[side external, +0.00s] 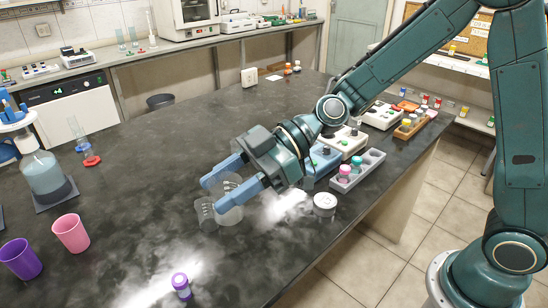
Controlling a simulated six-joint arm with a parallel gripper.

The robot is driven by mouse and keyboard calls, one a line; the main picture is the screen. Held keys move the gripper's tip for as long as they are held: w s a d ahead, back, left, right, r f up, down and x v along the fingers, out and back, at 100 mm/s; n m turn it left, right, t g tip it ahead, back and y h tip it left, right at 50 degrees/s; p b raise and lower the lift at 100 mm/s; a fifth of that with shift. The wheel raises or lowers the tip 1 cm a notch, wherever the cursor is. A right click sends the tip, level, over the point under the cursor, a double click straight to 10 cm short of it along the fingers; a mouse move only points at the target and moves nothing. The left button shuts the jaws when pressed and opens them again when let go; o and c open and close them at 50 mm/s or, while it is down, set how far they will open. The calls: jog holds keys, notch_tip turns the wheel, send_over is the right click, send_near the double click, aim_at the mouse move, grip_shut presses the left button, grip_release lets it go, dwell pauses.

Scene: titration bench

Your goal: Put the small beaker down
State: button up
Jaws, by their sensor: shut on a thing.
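My gripper (214,194) is over the middle of the dark bench, its two blue fingers pointing left and down. It is shut on a small clear beaker (231,185), which shows between the fingers and below the near one. The near finger hides part of the glass. I cannot tell whether its base touches the bench. More clear glass with graduation marks (204,212) shows just left of it, apparently a second beaker; their outlines overlap.
A white round lid-like piece (325,204) and a grey rack (358,172) with capped vials lie to the right. A purple-capped vial (181,286), pink cup (71,233) and purple cup (20,258) stand in front and left. The bench behind the gripper is clear.

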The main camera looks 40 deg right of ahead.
notch_tip(320, 180, down, 15)
jog(key=shift+r, duration=0.15)
dwell(0.5)
jog(key=shift+f, duration=1.9)
jog(key=shift+f, duration=0.15)
jog(key=o, duration=1)
jog(key=shift+v, duration=6.05)
